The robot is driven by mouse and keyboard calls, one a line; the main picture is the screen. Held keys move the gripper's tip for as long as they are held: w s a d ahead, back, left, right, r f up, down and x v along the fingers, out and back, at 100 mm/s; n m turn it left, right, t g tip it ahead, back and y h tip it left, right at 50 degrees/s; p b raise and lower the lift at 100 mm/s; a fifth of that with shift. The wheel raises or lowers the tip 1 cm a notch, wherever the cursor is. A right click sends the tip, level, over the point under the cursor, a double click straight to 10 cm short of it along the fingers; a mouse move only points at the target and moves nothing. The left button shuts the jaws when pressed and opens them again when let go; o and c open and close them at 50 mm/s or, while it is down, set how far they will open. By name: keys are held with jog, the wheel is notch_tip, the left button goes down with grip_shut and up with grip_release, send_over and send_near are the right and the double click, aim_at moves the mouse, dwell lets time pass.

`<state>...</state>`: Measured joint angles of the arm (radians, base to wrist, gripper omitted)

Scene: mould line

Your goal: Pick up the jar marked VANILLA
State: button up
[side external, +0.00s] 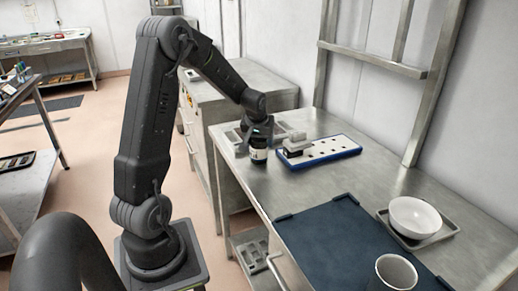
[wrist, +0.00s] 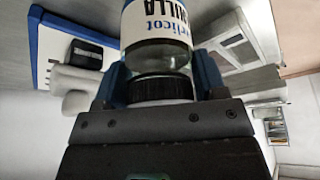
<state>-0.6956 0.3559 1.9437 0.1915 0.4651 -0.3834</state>
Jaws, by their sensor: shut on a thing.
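The jar (wrist: 158,22) is clear glass with a black lid and a white and blue label. The label reads upside down in the wrist view, and its visible end "NILLA" fits VANILLA. My gripper (wrist: 162,78) has its two blue fingers shut on the jar at its lid and neck end. In the side external view the jar (side external: 258,156) hangs or stands under my gripper (side external: 262,136) near the left edge of the steel table. I cannot tell whether its base touches the table.
A blue-rimmed white tray (side external: 335,148) with dark holes lies right of the jar; pale blocky items (side external: 296,145) are at its left end. A dark mat (side external: 345,235), a white bowl (side external: 415,216) on a metal tray and a grey cup (side external: 393,274) are nearer the camera.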

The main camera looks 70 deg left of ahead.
jog(key=shift+c, duration=0.7)
jog(key=shift+r, duration=0.1)
